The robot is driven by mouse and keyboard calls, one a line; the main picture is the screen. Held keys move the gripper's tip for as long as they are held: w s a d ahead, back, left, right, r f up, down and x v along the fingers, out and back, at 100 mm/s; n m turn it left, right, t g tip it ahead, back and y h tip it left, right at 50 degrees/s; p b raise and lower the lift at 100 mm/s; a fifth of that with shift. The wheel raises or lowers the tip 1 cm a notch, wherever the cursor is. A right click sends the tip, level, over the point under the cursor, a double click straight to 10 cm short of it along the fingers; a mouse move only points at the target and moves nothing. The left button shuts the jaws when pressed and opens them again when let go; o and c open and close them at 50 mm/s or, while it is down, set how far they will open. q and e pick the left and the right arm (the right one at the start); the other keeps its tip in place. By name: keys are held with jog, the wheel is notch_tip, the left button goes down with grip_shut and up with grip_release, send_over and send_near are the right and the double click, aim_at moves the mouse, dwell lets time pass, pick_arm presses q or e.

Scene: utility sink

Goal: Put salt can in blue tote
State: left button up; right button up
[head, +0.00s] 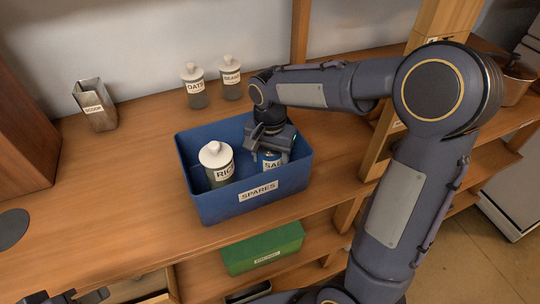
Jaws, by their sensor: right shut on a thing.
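The blue tote (215,210), labelled SPARES, stands on the wooden counter. The salt can (268,163) shows as a small blue and white can inside the tote's walls, right of a rice jar. Its label is partly hidden by my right gripper (273,155), which reaches down into the tote from above and is shut on the can. I cannot tell whether the can touches the tote's floor. Part of my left gripper (85,297) shows at the bottom left edge, away from the tote; its jaws are cut off.
The rice jar (217,165) with a white lid stands in the tote's left part. Two jars (194,88) (231,80) and a metal scoop holder (95,107) stand behind. A green bin (262,248) sits on the shelf below.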

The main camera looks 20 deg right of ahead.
jog(key=shift+f, duration=0.2)
jog(key=o, duration=1.2)
jog(key=shift+r, duration=0.1)
jog(key=shift+c, duration=0.2)
notch_tip(320, 180, up, 12)
jog(key=shift+r, duration=0.2)
jog(key=shift+s+f, duration=0.1)
